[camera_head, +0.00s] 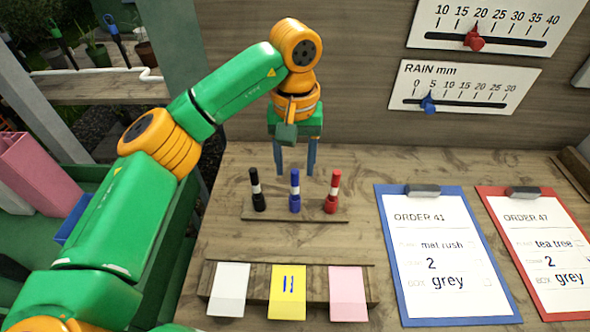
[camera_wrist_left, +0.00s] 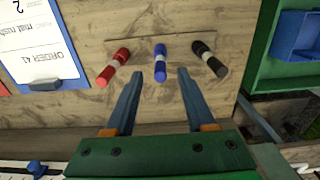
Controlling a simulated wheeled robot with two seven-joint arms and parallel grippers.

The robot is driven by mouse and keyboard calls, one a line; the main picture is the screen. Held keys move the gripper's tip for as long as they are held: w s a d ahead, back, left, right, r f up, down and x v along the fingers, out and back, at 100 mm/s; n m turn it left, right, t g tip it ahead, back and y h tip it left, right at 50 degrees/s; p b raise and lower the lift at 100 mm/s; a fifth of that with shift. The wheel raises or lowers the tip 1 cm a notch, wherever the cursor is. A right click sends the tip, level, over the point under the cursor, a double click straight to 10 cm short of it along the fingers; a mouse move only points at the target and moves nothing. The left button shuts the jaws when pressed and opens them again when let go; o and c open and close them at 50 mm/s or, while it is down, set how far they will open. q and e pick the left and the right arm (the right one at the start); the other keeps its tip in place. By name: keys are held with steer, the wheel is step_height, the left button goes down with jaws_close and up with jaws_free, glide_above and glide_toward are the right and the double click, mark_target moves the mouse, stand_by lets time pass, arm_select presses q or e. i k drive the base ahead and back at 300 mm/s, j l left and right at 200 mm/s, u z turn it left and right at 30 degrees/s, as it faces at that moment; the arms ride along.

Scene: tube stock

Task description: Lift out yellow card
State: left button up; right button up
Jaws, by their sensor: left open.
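The yellow card (camera_head: 287,294) stands in the middle of a wooden card holder (camera_head: 255,285) at the table's front, with blue strokes on its face. A white card (camera_head: 229,290) is to its left and a pink card (camera_head: 347,293) to its right. My left gripper (camera_head: 296,170) is open and empty at the back of the table, behind the markers and well away from the yellow card. In the left wrist view its two fingers (camera_wrist_left: 157,85) are spread, with the blue marker (camera_wrist_left: 160,63) beyond them. My right gripper is not in view.
Black (camera_head: 257,190), blue (camera_head: 295,191) and red (camera_head: 332,191) markers stand in a low rack between my left gripper and the cards. A blue clipboard (camera_head: 391,270) and a red clipboard (camera_head: 499,250) lie to the right. Bare table lies between rack and holder.

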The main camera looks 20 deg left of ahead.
mark_target(286, 297)
steer(key=k, duration=1.5)
